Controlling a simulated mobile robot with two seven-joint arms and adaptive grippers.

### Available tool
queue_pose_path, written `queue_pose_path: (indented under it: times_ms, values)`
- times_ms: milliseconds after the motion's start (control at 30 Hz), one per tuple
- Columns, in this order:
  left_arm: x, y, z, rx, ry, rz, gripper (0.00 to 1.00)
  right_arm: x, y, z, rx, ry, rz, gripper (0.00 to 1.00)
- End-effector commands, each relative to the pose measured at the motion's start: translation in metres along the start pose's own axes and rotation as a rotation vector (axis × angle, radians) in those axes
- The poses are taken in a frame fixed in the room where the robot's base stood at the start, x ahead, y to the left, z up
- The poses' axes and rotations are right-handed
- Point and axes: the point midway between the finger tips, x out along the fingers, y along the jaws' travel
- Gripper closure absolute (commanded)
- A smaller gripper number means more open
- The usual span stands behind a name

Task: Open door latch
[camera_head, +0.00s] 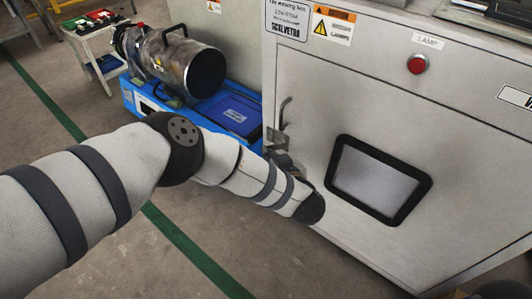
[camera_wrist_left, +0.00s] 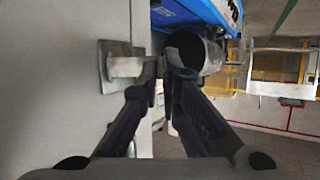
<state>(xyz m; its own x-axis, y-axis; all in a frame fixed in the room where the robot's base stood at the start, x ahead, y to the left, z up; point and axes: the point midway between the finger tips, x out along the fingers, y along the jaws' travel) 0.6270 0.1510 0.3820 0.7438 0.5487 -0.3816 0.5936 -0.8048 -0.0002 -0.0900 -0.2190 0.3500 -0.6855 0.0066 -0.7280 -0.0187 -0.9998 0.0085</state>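The door latch (camera_head: 276,136) is a grey metal fitting on the left edge of the pale machine door (camera_head: 325,130), with a thin curved handle (camera_head: 284,112) standing upright above it. My left gripper (camera_head: 284,160) is just below and in front of the latch, partly hidden by my wrist. In the left wrist view the latch plate and block (camera_wrist_left: 118,67) sit left of my left gripper (camera_wrist_left: 167,66). Its dark fingers lean together with their tips close. Whether anything is between the tips is unclear. My right gripper does not show.
The door has a dark-framed window (camera_head: 378,180) and a red button (camera_head: 417,64) stands above it. A metal cylinder machine (camera_head: 175,65) on a blue base (camera_head: 240,92) stands left of the latch. A small cart (camera_head: 100,45) is farther back. Open floor (camera_head: 60,120) lies at left.

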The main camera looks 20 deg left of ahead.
Motion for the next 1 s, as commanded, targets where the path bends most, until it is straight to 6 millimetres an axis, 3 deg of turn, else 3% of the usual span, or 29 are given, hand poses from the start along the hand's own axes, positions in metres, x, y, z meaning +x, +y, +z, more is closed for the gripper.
queue_pose_path:
  times_ms: [400,1000]
  values:
    - [-0.01,0.012,0.009,-0.1,-0.003,-0.241,1.0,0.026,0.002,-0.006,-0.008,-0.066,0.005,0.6]
    - [-0.014,0.016,0.008,-0.131,-0.005,-0.315,1.0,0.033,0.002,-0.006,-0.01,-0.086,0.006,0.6]
